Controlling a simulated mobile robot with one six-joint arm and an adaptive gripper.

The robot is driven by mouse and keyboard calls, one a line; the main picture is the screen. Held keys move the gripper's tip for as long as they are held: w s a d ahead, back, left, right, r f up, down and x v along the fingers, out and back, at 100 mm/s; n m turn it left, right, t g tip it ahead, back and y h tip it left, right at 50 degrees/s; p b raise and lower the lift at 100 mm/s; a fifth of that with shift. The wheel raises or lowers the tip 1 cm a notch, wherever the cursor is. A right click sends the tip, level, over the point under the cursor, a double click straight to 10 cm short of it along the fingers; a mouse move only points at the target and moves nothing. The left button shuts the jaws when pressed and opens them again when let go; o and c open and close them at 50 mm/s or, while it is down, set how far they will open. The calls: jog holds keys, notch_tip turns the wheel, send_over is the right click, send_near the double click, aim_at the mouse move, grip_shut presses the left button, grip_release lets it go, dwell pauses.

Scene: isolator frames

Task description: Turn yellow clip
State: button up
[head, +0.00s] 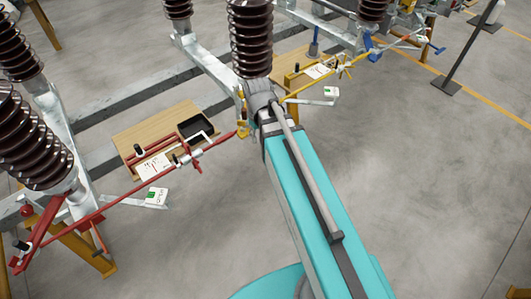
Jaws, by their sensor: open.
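The yellow clip (342,66) sits on a thin yellow rod (302,92) at upper centre right, beside a small wooden board. It looks like a cross-shaped handle, too small here to tell its exact angle. My teal arm reaches up from the bottom toward the yellow rod's lower end. Its grey wrist end is left of and below the clip, apart from it in the picture. My gripper's fingers cannot be made out; the arm's end hides them.
A red rod with a red clip (190,158) runs across the left, past a wooden board (126,138) with a black tray (196,128). Brown ribbed insulators (250,40) stand on grey metal frames. A blue clip (373,47) is farther back.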

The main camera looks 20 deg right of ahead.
jog(key=shift+s+d+f+m+b, duration=0.15)
jog(key=shift+s+f+m+b, duration=0.25)
jog(key=shift+s+f+m, duration=0.25)
jog(key=shift+s+d+f+m+b, duration=0.1)
jog(key=shift+s+f+m+b, duration=0.25)
jog(key=shift+s+m, duration=0.35)
jog(key=shift+s+d+f+m+b, duration=0.15)
jog(key=shift+s+f+m+b, duration=0.3)
jog(key=shift+s, duration=0.45)
